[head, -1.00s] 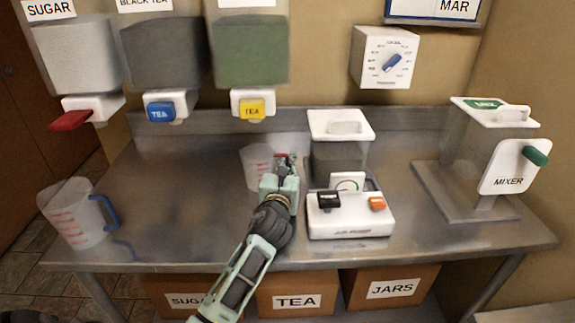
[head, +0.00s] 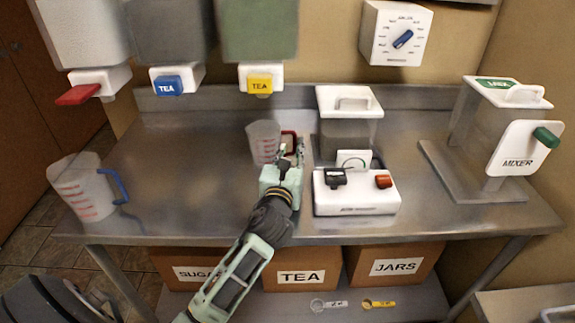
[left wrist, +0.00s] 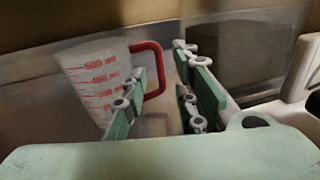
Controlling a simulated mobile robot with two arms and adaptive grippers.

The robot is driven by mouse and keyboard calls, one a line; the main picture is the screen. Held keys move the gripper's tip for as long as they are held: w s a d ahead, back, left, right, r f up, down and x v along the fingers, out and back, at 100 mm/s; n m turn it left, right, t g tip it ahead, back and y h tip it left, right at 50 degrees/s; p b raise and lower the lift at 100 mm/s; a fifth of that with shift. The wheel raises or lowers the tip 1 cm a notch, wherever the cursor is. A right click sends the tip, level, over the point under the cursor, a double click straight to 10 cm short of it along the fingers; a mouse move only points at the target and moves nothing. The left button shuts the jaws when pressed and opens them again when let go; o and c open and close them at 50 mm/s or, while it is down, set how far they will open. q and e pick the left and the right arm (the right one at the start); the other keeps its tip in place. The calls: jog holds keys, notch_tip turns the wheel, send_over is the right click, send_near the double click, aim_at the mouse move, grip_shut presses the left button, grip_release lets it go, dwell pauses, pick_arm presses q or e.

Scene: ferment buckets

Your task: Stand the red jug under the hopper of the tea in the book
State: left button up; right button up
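The red jug (head: 263,142) is a clear measuring jug with red marks and a red handle. My right gripper is not in view. No book is visible.
A blue-handled jug (head: 85,187) stands at the table's left. A blue TEA spout (head: 177,79) and a red spout (head: 93,85) hang left of the yellow one. A white-lidded machine (head: 355,190) stands close right of my gripper; the mixer (head: 510,150) is farther right.

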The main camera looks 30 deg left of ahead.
pick_arm(q)
jog(key=v, duration=0.6)
dwell(0.3)
